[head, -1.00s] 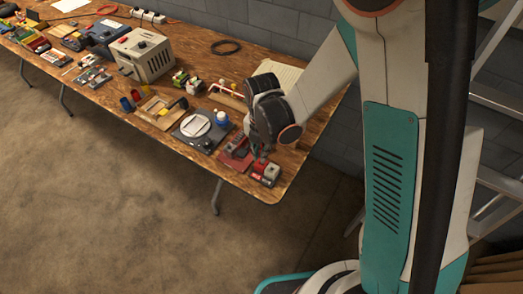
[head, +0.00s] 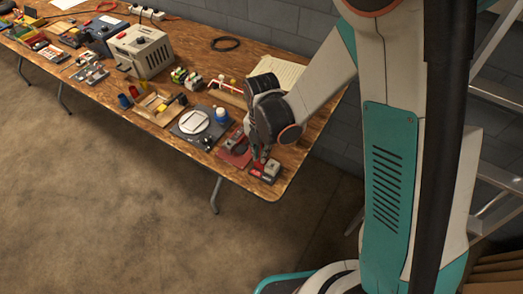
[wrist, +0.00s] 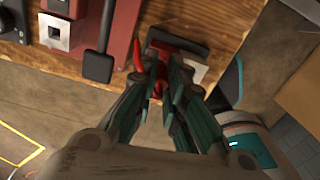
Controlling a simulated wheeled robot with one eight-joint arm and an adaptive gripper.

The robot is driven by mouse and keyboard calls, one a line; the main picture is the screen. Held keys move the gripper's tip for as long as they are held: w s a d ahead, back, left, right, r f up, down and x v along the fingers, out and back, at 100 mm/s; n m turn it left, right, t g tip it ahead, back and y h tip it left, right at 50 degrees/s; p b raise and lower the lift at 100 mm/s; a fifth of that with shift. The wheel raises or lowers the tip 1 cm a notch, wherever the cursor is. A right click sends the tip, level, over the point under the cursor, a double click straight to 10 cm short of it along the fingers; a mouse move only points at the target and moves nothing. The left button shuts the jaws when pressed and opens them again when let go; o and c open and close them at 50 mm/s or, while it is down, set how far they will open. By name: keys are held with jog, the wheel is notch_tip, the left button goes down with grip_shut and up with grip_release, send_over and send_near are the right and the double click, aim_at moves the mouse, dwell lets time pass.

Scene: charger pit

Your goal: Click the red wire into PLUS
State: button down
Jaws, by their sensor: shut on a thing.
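My gripper (wrist: 160,88) is shut on a small red piece (wrist: 159,72) that looks like the red wire; the fingers hide much of it. A red pointed tip (wrist: 137,56) stands up just left of the fingertips. Beyond them, near the table edge, is a dark and pale-grey block. In the head view the gripper (head: 259,158) points down at a small red block with a grey top (head: 270,169), at the table's near right corner. I cannot tell whether the wire touches it. No PLUS mark is readable.
A red plate with dark and metal parts (head: 232,156) lies just left of the gripper; it also shows in the wrist view (wrist: 75,62). The table edge is close.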

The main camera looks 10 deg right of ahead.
jog(key=shift+f+b, duration=0.7)
jog(key=shift+b, duration=0.1)
dwell(1.9)
dwell(0.7)
jog(key=c, duration=1.6)
grip_release()
jog(key=shift+r+p, duration=2.3)
jog(key=shift+r, duration=1.25)
